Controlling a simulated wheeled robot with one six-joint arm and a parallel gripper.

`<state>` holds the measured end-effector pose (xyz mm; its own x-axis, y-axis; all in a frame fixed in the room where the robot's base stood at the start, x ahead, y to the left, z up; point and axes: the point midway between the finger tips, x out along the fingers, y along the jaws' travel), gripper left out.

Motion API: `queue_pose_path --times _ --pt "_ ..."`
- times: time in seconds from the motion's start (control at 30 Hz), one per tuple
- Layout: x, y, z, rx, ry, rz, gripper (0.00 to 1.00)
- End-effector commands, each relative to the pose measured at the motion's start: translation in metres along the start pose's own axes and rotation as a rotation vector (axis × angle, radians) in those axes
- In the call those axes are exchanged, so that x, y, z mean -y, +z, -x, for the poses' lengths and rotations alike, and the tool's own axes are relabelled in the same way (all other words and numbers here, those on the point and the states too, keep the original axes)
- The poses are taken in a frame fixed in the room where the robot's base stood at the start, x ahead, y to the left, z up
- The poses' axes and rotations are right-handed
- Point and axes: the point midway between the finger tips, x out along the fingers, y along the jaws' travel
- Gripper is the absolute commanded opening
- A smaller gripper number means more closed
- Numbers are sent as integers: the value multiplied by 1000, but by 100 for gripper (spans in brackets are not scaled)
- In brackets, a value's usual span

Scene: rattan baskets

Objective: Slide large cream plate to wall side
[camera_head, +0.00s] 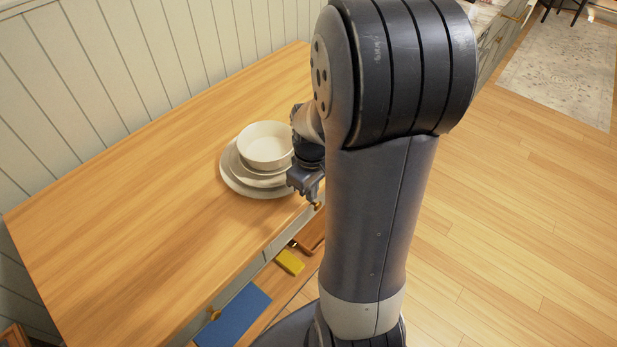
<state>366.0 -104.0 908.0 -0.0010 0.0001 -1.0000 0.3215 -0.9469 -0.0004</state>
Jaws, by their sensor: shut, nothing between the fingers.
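The large cream plate (232,181) lies flat on the wooden counter (130,200), near its front edge. A smaller plate (246,175) and a cream bowl (266,146) are stacked on it. My gripper (311,198) is shut and empty at the right side of the stack, by the counter's front edge. I cannot tell whether it touches the plate. My arm hides the counter to the right of the stack.
The panelled wall (110,60) runs along the back of the counter. The counter between stack and wall is clear. Below the front edge, an open drawer holds a blue item (233,316) and a yellow item (290,262).

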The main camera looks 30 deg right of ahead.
Motion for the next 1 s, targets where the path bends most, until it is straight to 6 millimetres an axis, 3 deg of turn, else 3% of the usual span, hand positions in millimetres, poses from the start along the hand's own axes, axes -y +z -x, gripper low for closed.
queue_pose_path --times 0.17,0.4,1.0 --pt "1 1 -36 4 -3 0 0" --pt "0 -32 -34 0 0 2 0" --pt "0 -50 -35 -1 0 2 0"
